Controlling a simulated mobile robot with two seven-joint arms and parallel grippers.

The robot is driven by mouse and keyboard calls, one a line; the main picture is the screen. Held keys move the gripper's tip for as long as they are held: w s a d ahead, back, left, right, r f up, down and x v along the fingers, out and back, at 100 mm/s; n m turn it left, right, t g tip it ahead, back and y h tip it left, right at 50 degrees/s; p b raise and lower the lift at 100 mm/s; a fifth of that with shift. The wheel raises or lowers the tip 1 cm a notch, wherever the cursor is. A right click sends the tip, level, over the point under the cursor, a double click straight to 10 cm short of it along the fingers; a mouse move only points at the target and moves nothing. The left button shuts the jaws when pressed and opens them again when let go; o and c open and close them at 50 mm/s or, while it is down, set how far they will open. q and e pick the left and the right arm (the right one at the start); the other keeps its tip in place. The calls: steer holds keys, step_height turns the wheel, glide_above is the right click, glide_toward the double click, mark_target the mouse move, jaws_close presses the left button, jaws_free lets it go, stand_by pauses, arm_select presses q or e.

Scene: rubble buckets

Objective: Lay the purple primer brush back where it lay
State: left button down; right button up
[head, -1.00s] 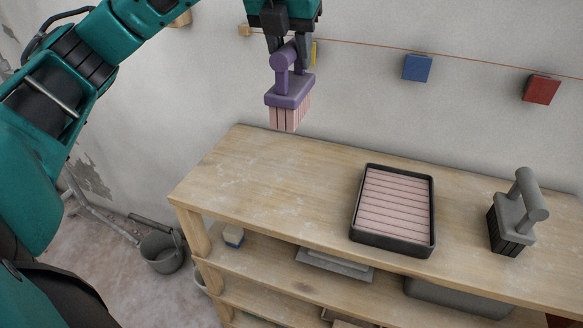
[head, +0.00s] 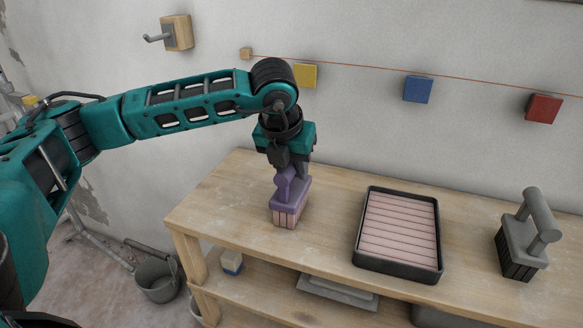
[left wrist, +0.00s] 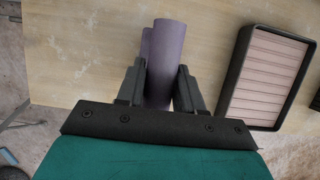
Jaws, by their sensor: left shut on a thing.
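The purple primer brush (head: 290,201) has a purple handle and block with pale pink bristles pointing down. My left gripper (head: 290,168) is shut on its handle from above. The brush is upright over the left part of the wooden bench top (head: 215,215), its bristles at or very close to the wood; I cannot tell whether they touch. In the left wrist view the purple handle (left wrist: 165,60) sits between the two dark fingers (left wrist: 160,88). My right gripper is in neither view.
A black tray with a pink ribbed inside (head: 400,232) lies right of the brush. A grey brush (head: 527,236) stands farther right. Yellow (head: 304,76), blue (head: 417,89) and red (head: 543,108) blocks hang along a cord on the wall. A bucket (head: 158,278) stands on the floor at left.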

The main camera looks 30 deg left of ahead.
arm_select(q)
steer(key=shift+f, duration=0.1)
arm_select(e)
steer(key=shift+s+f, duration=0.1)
arm_select(q)
steer(key=shift+f, duration=0.15)
steer(key=c, duration=0.7)
jaws_free()
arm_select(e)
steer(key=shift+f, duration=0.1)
arm_select(q)
steer(key=shift+p, duration=0.3)
steer(key=v, duration=0.7)
steer(key=p+v, duration=0.1)
steer(key=v, duration=0.3)
steer(key=shift+s+d+r, duration=0.25)
steer(key=shift+s+d, duration=0.1)
steer(key=shift+s+r, duration=0.3)
steer(key=shift+r, duration=0.2)
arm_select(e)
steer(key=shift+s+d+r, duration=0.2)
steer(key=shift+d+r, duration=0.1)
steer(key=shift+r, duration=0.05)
